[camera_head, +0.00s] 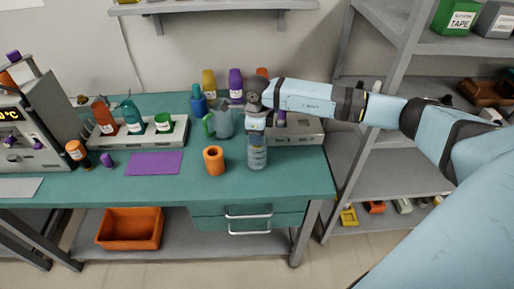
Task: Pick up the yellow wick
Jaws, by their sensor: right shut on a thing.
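I cannot make out a thing that is clearly a yellow wick. A yellow bottle (209,83) stands at the back of the green bench (180,187), between a blue and a purple bottle. My right gripper (257,138) points down over the front right part of the bench. It is shut on a clear, bluish bottle-like thing (257,158), which is upright below it. Its fingers are small and hard to make out. I cannot tell whether the bottle touches the bench. My left gripper is not in view.
An orange cylinder (213,160) stands just left of the clear bottle. A grey-green jug (222,121) is behind it. A grey device (296,133) sits at the right, partly behind my arm. A rack (146,137) with bottles and a purple mat (154,164) are left.

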